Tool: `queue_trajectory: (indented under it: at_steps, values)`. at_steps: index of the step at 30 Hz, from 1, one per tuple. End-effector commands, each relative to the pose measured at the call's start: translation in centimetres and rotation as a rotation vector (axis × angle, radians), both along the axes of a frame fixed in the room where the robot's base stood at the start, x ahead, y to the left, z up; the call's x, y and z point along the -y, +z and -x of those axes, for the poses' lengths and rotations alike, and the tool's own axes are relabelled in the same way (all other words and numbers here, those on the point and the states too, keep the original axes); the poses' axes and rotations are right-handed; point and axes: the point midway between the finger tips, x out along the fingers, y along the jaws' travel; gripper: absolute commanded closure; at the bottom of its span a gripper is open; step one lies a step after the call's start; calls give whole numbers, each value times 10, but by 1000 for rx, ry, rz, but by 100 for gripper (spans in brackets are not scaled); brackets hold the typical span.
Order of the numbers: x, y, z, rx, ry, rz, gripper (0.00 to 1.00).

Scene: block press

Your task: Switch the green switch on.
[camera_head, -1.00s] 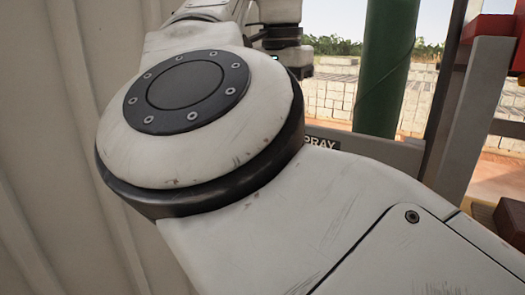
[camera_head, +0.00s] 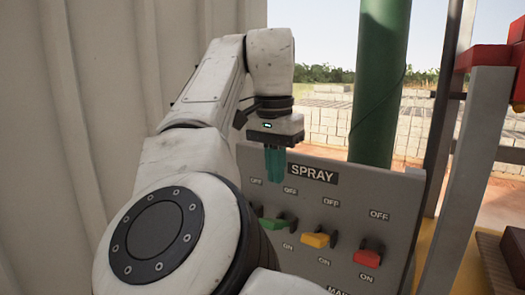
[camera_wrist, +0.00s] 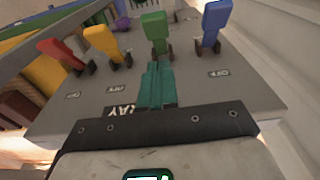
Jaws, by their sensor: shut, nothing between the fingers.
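The green switch (camera_head: 275,223) is a lever on a grey control panel, between an OFF mark above and an ON mark below. In the wrist view the green switch (camera_wrist: 155,32) stands just beyond my fingertips. In the wrist view the fingertips (camera_wrist: 155,66) appear close to the green lever's base; contact is unclear.
On the panel (camera_head: 400,190), the yellow switch (camera_head: 315,240) and red switch (camera_head: 367,258) stand right of the green one. The blue switch (camera_wrist: 213,25) neighbours it on the other side. A green post (camera_head: 378,85) and grey frame (camera_head: 480,130) stand behind and right.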

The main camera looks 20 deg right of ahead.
Motion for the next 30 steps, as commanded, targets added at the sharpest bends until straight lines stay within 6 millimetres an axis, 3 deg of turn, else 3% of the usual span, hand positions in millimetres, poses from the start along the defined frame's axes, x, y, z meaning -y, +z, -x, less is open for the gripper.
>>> queue_trajectory:
  at_steps: [5,12,30]
  values:
    - [2,-33,-1,-3,-1,0,100]
    - [-11,-58,8,0,-1,0,100]
    - [-12,-66,8,9,-1,13,100]
